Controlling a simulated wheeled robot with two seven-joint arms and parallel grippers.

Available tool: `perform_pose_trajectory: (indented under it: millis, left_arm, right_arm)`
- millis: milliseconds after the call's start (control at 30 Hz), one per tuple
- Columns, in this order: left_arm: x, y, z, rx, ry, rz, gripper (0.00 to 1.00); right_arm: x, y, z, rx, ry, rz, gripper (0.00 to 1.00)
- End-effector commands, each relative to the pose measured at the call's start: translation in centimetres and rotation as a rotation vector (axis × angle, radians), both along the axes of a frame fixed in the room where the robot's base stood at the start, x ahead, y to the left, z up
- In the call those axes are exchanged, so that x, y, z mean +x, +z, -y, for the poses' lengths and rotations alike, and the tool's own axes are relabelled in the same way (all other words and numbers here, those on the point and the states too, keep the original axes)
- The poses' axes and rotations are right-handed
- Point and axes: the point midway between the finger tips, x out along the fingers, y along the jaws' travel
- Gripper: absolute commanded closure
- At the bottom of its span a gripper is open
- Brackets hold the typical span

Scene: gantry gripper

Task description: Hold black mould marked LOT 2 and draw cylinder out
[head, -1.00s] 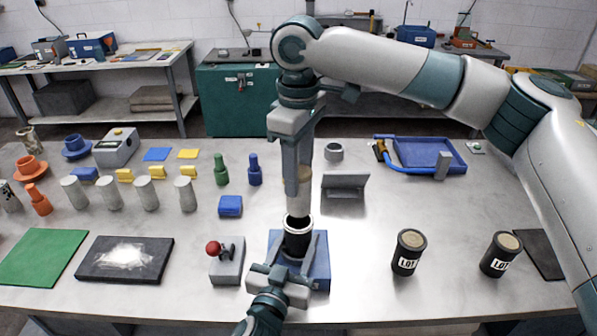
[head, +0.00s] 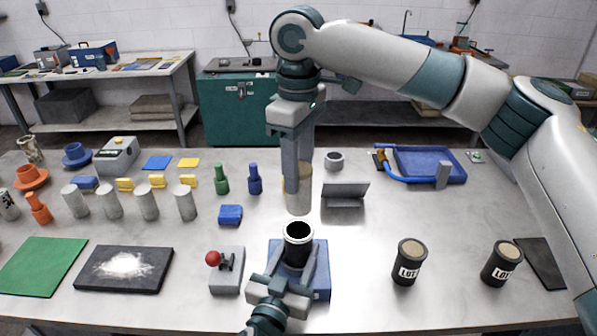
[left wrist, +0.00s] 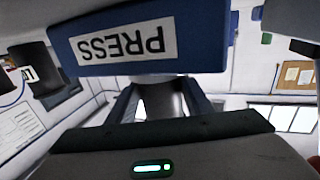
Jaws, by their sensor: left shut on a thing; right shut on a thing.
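A black mould (head: 299,252) with a pale rim stands upright on a blue press base (head: 321,270); its mouth looks dark and open, and no lot marking shows on it. My left gripper (head: 297,268) is shut on the mould from the front. My right gripper (head: 297,172) points down and is shut on a pale grey-tan cylinder (head: 299,198). The cylinder hangs upright above the mould, with its lower end clear of the rim. In the left wrist view the blue base with an upside-down PRESS label (left wrist: 125,45) fills the top; the gripped part is unclear.
Two more filled black moulds (head: 409,262) (head: 502,262) stand at the right, their lot numbers unreadable. A grey block with a red-knobbed lever (head: 227,270) is left of the press. A grey angled stand (head: 344,195) is close right of the cylinder.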

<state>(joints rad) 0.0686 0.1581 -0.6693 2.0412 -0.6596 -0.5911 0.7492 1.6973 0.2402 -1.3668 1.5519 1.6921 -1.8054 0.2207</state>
Motion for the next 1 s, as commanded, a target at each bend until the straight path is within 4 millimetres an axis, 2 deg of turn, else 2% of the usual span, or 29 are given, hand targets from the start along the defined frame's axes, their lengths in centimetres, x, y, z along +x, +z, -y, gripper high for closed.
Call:
perform_pose_trajectory:
  millis: [267, 300, 400, 767, 1000]
  left_arm:
    - [0.0, -0.1, 0.0, 0.001, 0.000, -0.003, 0.76]
    - [0.0, -0.1, 0.0, 0.001, 0.000, -0.003, 0.51]
    - [0.0, -0.1, 0.0, 0.001, 0.000, -0.002, 0.32]
    - [-0.1, 0.0, 0.0, 0.000, 0.000, -0.001, 0.32]
    - [-1.5, -0.1, -0.5, -0.002, 0.000, -0.002, 0.32]
  right_arm:
    - [0.0, 0.1, 0.0, 0.001, 0.000, 0.000, 0.98]
    - [0.0, 0.1, 0.0, 0.001, 0.000, 0.000, 0.98]
    - [0.0, 0.1, 0.0, 0.001, 0.000, 0.000, 0.98]
    - [0.0, 0.1, 0.0, 0.001, 0.000, 0.000, 0.98]
    - [0.0, 0.1, 0.0, 0.001, 0.000, 0.000, 0.98]
